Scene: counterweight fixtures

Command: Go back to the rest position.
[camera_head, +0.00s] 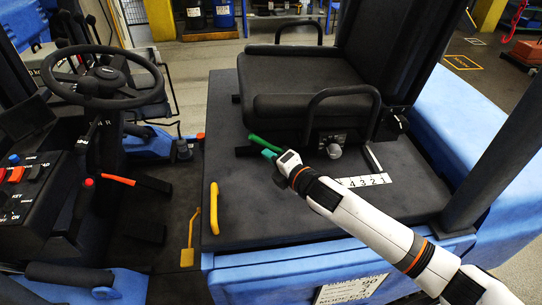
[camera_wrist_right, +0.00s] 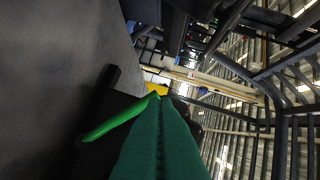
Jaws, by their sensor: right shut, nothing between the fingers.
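My right gripper (camera_head: 268,154) has teal-green fingers and is shut with nothing between them. In the head view it is in front of the seat, above the dark deck. A green lever (camera_head: 263,143) lies right beside its fingertips; I cannot tell whether they touch. My left gripper does not show.
A black seat (camera_head: 290,85) with armrests stands behind the gripper. The steering wheel (camera_head: 100,78) and control panel are at left. A yellow handle (camera_head: 214,208) stands on the front left of the deck (camera_head: 262,215). A dark post rises at right.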

